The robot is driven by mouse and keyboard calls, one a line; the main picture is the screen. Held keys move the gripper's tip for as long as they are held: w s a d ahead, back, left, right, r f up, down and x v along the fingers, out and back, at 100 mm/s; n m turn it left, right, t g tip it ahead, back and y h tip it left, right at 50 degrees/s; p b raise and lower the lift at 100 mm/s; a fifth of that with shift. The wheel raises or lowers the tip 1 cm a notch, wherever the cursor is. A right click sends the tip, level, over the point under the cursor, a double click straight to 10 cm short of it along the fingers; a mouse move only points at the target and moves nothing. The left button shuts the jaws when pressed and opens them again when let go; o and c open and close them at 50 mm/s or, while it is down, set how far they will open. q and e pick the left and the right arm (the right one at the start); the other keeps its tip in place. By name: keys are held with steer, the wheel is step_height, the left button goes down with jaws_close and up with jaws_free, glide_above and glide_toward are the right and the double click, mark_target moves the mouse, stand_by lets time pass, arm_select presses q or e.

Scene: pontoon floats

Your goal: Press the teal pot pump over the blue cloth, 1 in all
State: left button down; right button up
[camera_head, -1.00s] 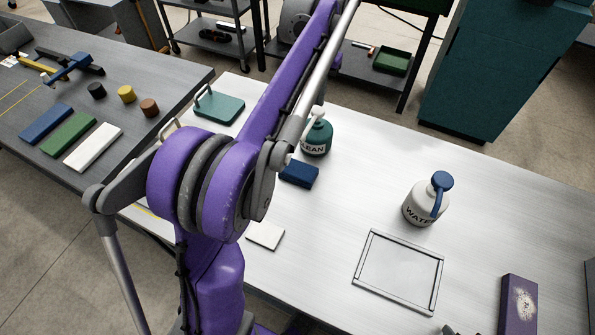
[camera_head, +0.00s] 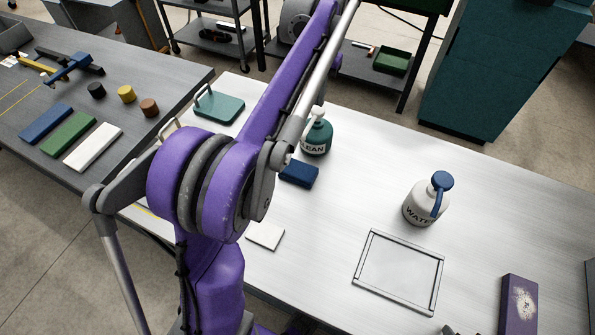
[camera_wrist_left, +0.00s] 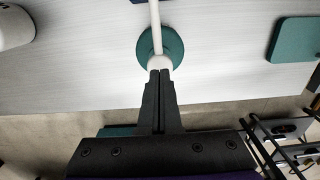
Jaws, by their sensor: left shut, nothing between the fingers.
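The teal pot (camera_head: 317,138), labelled with letters reading "LEAN", stands upright on the pale table, partly behind my purple left arm. In the left wrist view the pot (camera_wrist_left: 176,52) shows from above, with a white pump head and a long white spout (camera_wrist_left: 155,25) running toward the blue cloth. The folded blue cloth (camera_head: 299,173) lies in front of the pot; only its edge (camera_wrist_left: 138,1) shows in the wrist view. My left gripper (camera_wrist_left: 160,73) is shut and empty, its fingertips at the pump head. Contact is hard to tell. The right gripper is not clearly seen.
A white bottle (camera_head: 425,204) with a blue pump stands to the right, behind a framed plate (camera_head: 400,272). A teal board with a handle (camera_head: 219,106) lies left of the pot. A white tile (camera_head: 265,235) and a purple box (camera_head: 518,305) also lie on the table.

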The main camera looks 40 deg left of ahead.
mark_target(317, 110)
arm_select(q)
steer(key=shift+f+b, duration=0.4)
steer(key=shift+f, duration=0.5)
arm_select(e)
steer(key=shift+s+f, duration=0.15)
steer(key=shift+f, duration=0.35)
arm_select(q)
steer(key=shift+s+f+b, duration=0.25)
steer(key=shift+f+b, duration=0.05)
steer(key=shift+f, duration=0.3)
arm_select(e)
steer(key=shift+s+f, duration=0.3)
steer(key=shift+f, duration=0.05)
arm_select(q)
steer(key=shift+r, duration=0.1)
steer(key=shift+w+r+p, duration=0.3)
steer(key=shift+r+p, duration=0.45)
steer(key=shift+r, duration=0.15)
arm_select(e)
steer(key=shift+w+r, duration=0.35)
steer(key=shift+r, duration=0.35)
arm_select(q)
steer(key=shift+r+p, duration=0.3)
steer(key=shift+r, duration=0.15)
arm_select(e)
steer(key=shift+w+r, duration=0.15)
steer(key=shift+r, duration=0.35)
